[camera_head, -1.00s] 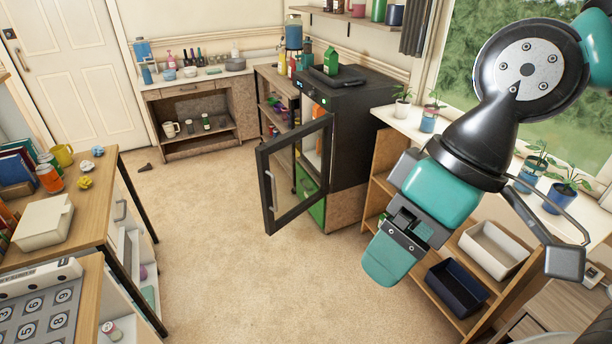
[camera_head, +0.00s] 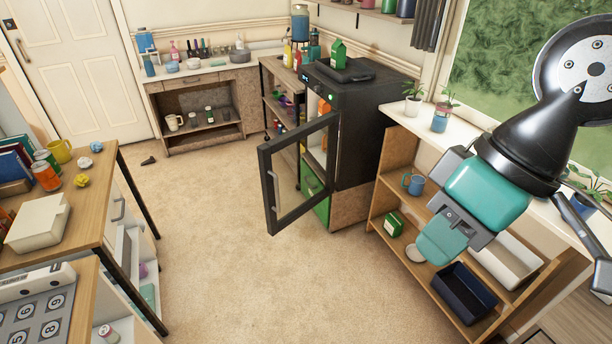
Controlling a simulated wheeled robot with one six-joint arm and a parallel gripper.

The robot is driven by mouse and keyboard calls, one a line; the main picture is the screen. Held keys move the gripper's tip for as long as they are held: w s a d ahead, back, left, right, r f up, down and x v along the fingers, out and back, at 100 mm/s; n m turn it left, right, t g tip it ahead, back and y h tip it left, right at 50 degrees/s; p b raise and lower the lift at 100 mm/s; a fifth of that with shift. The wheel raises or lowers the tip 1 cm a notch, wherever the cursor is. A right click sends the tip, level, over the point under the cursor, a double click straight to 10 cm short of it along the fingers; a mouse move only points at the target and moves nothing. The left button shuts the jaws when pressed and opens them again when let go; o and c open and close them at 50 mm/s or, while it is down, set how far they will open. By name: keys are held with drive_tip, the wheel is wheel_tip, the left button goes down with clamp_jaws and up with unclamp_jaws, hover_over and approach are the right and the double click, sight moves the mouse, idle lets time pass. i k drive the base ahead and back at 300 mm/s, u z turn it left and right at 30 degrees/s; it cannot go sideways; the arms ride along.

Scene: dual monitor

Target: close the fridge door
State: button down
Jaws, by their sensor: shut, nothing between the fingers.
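The black fridge (camera_head: 358,124) stands against the back right wall on a wooden base. Its glass door (camera_head: 269,181) with a dark frame is open and swung out to the left over the carpet. Part of the inside shows past the door, with an orange item and a green box low down. My gripper (camera_head: 436,248) is shut and empty. It appears at the right of the view, in front of the low shelf and well apart from the fridge door.
A low wooden shelf (camera_head: 408,150) with bins, a mug and a green box stands right of the fridge. A desk (camera_head: 108,190) is at the left. The carpet (camera_head: 215,250) between desk and fridge is clear. A green carton (camera_head: 338,54) stands on the fridge.

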sight(331, 120)
drive_tip(key=z, duration=0.25)
drive_tip(key=i, duration=1.15)
drive_tip(key=u, duration=0.4)
